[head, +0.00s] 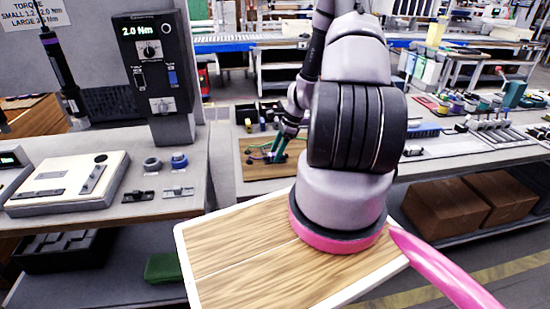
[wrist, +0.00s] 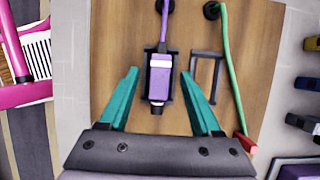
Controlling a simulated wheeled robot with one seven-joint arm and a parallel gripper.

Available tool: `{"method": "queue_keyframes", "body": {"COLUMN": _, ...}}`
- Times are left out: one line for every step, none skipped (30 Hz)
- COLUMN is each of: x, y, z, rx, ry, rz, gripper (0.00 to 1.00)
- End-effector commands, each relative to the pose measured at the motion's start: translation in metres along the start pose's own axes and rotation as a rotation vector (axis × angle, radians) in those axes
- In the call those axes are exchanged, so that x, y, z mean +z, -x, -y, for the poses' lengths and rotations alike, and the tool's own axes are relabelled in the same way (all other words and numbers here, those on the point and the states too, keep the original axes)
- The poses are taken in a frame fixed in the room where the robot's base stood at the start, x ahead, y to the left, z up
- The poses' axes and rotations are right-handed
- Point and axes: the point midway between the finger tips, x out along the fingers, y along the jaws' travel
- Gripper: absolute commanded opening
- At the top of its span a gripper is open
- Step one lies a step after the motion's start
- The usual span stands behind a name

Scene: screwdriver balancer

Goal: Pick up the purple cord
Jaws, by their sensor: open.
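The purple cord (wrist: 164,22) runs down from a black grommet at the top of the wrist view. It ends in a purple plug (wrist: 160,83) with a pale band, seated in a black holder on a wooden board (wrist: 118,40). My gripper (wrist: 160,74) has its two teal fingers apart, one on each side of the plug, with gaps showing on both sides. It holds nothing. In the head view my gripper (head: 279,150) is small and low over the wooden board (head: 262,172) on the far bench. The purple cord cannot be made out clearly there.
A green cord (wrist: 228,60) hangs right of the purple one, with a red piece (wrist: 246,143) near its lower end. An empty black holder (wrist: 205,75) stands between. In the head view, a torque controller (head: 155,75) stands left and parts (head: 495,125) line the right.

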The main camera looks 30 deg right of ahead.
Motion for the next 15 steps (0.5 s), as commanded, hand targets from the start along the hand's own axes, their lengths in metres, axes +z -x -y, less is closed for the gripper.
{"method": "queue_keyframes", "body": {"x": 0.0, "y": 0.0002, "z": 0.0, "rx": 0.0, "ry": 0.0, "rz": 0.0, "gripper": 0.65}}
{"method": "queue_keyframes", "body": {"x": 0.0, "y": 0.0002, "z": 0.0, "rx": 0.0, "ry": 0.0, "rz": 0.0, "gripper": 0.65}}
{"method": "queue_keyframes", "body": {"x": 0.0, "y": 0.0003, "z": -0.0001, "rx": 0.0, "ry": 0.0, "rz": 0.0, "gripper": 0.54}}
{"method": "queue_keyframes", "body": {"x": 0.0, "y": 0.0003, "z": -0.0001, "rx": 0.0, "ry": 0.0, "rz": 0.0, "gripper": 0.42}}
{"method": "queue_keyframes", "body": {"x": 0.0, "y": 0.0003, "z": -0.0001, "rx": 0.0, "ry": 0.0, "rz": 0.0, "gripper": 0.31}}
{"method": "queue_keyframes", "body": {"x": 0.0, "y": 0.0003, "z": -0.0001, "rx": 0.0, "ry": 0.0, "rz": 0.0, "gripper": 0.15}}
{"method": "queue_keyframes", "body": {"x": 0.0, "y": 0.0003, "z": -0.0001, "rx": 0.0, "ry": 0.0, "rz": 0.0, "gripper": 0.04}}
{"method": "queue_keyframes", "body": {"x": 0.0, "y": 0.0004, "z": -0.0001, "rx": 0.0, "ry": 0.0, "rz": 0.0, "gripper": 0.0}}
{"method": "queue_keyframes", "body": {"x": 0.0, "y": 0.0004, "z": -0.0001, "rx": 0.0, "ry": 0.0, "rz": 0.0, "gripper": 0.0}}
{"method": "queue_keyframes", "body": {"x": 0.0, "y": 0.0004, "z": -0.0001, "rx": 0.0, "ry": 0.0, "rz": 0.0, "gripper": 0.0}}
{"method": "queue_keyframes", "body": {"x": 0.0, "y": 0.0005, "z": -0.0001, "rx": 0.0, "ry": 0.001, "rz": 0.0, "gripper": 0.0}}
{"method": "queue_keyframes", "body": {"x": 0.0, "y": 0.0005, "z": -0.0001, "rx": 0.0, "ry": 0.001, "rz": 0.0, "gripper": 0.0}}
{"method": "queue_keyframes", "body": {"x": 0.0, "y": 0.0005, "z": -0.0001, "rx": 0.0, "ry": 0.0, "rz": 0.0, "gripper": 0.0}}
{"method": "queue_keyframes", "body": {"x": 0.0, "y": 0.0005, "z": -0.0001, "rx": 0.0, "ry": 0.001, "rz": 0.0, "gripper": 0.0}}
{"method": "queue_keyframes", "body": {"x": 0.0, "y": 0.0006, "z": -0.0001, "rx": 0.0, "ry": 0.001, "rz": 0.0, "gripper": 0.0}}
